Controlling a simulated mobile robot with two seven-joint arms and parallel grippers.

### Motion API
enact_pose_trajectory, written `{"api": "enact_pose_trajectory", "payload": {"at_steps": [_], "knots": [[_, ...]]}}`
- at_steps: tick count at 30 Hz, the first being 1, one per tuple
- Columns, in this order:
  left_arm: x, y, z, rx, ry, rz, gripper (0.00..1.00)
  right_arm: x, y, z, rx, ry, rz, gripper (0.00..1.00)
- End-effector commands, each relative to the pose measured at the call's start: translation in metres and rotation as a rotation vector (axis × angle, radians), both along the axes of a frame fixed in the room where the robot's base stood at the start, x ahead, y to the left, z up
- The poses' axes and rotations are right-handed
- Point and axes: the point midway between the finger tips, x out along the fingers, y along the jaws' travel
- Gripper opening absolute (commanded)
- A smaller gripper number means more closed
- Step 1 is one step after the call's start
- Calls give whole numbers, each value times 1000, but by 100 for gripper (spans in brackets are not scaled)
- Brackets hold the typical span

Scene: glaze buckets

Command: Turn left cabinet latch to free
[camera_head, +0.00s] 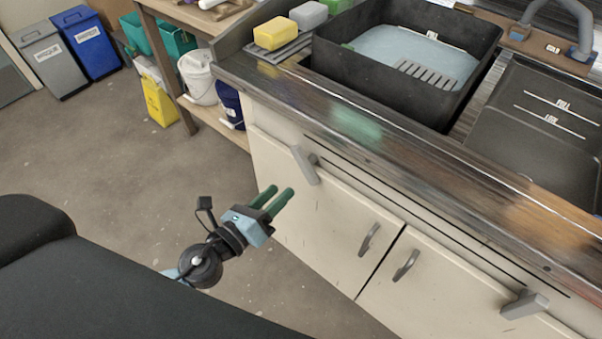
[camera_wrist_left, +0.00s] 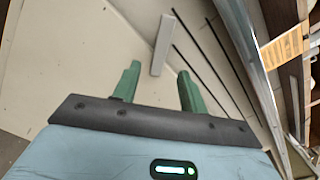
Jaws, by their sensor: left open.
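The left cabinet latch (camera_head: 304,165) is a grey bar on the cream cabinet front, near the upper left corner of the left door (camera_head: 320,215). It sits tilted, its top end leaning left in the head view. My left gripper (camera_head: 277,197), with green fingers, is open and empty, below and left of the latch and apart from it. In the left wrist view the latch (camera_wrist_left: 163,44) lies ahead, between and beyond the open fingertips (camera_wrist_left: 158,75). The right cabinet latch (camera_head: 525,305) is a grey bar at the lower right. My right gripper is not in view.
The dark counter edge (camera_head: 400,150) runs above the latch, with a black sink basin (camera_head: 350,75) on it. Door handles (camera_head: 369,239) and (camera_head: 406,265) stick out from the doors. A wooden shelf with buckets (camera_head: 199,78) stands behind left. Floor left of the gripper is clear.

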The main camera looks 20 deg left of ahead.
Motion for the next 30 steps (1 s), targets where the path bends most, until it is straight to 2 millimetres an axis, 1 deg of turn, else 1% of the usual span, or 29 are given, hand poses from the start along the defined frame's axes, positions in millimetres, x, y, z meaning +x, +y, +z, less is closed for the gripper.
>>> {"api": "enact_pose_trajectory", "payload": {"at_steps": [6, 12, 15, 21, 28, 30], "knots": [[26, -10, 4, -2, -5, -1, 43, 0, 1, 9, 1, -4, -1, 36], [53, -20, 3, -1, -4, -1, 43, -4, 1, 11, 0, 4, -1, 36], [63, -23, 2, -1, -3, 0, 43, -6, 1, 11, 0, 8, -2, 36], [71, -26, 1, 1, -1, -1, 43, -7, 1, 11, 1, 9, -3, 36], [71, -26, 0, 0, -1, -1, 43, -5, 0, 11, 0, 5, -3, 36], [71, -26, 0, 0, -1, -1, 34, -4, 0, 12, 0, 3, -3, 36]]}}
